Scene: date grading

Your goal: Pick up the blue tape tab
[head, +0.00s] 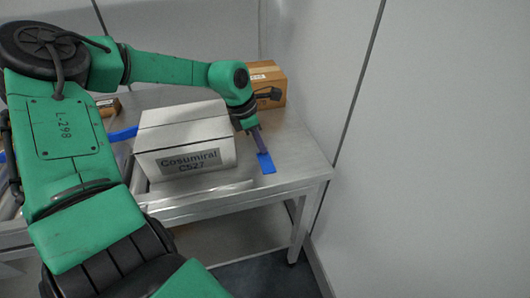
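The blue tape tab (267,165) is a small flat blue piece on the right part of the metal table, just right of the white box. My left gripper (261,151) reaches down from above, its narrow greyish-purple fingers ending at the tab's far end. The fingertips overlap the tab in the head view. I cannot tell whether they touch it, or whether the fingers are open or shut on it. My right gripper is not in view.
A white box (186,136) labelled "Cosumiral C527" stands left of my gripper. A brown carton (270,83) stands behind it. A blue strip (122,134) shows left of the white box. The metal table (300,162) is bare right of the tab, up to its edge near the wall.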

